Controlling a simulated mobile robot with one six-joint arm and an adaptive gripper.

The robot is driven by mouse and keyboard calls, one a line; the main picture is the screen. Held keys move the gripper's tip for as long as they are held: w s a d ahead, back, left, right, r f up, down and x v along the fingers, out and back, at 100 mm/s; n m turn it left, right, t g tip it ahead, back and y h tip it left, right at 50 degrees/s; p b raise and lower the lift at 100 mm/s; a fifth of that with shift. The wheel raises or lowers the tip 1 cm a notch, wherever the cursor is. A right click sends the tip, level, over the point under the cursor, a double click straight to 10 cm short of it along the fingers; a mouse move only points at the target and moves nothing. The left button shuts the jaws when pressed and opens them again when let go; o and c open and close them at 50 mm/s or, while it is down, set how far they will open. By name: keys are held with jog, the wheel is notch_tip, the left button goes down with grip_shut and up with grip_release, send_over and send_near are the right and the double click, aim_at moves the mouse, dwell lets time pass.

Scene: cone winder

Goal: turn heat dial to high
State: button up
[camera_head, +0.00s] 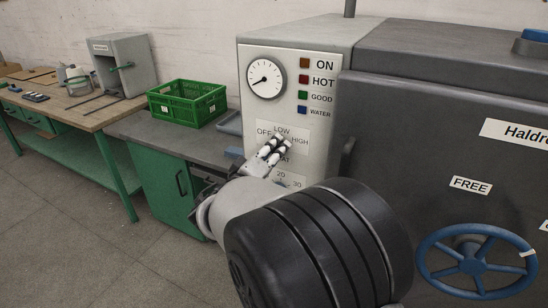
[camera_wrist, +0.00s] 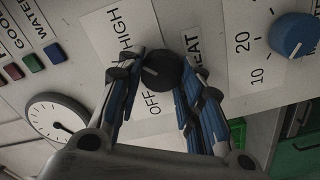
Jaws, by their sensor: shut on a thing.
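The heat dial (camera_wrist: 163,70) is a round black knob on a white label plate, and its pale pointer mark faces left in the wrist view, where LOW would lie behind a finger. HIGH (camera_wrist: 129,30) reads above it and OFF (camera_wrist: 152,104) below. My gripper (camera_wrist: 163,76) is shut on the dial, one finger on each side. In the head view my gripper (camera_head: 274,149) reaches the panel below the LOW label and hides most of the dial.
A blue timer-like dial (camera_wrist: 294,35) with numbers sits beside the heat dial. A round gauge (camera_head: 266,79) and several coloured lamps are above. A blue handwheel (camera_head: 431,278) is at right; a green crate (camera_head: 187,102) stands on the bench at left.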

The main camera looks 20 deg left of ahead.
jog(key=shift+m, duration=1.2)
jog(key=o, duration=1.1)
jog(key=shift+c, duration=0.2)
jog(key=s, duration=1.2)
jog(key=shift+a, duration=0.2)
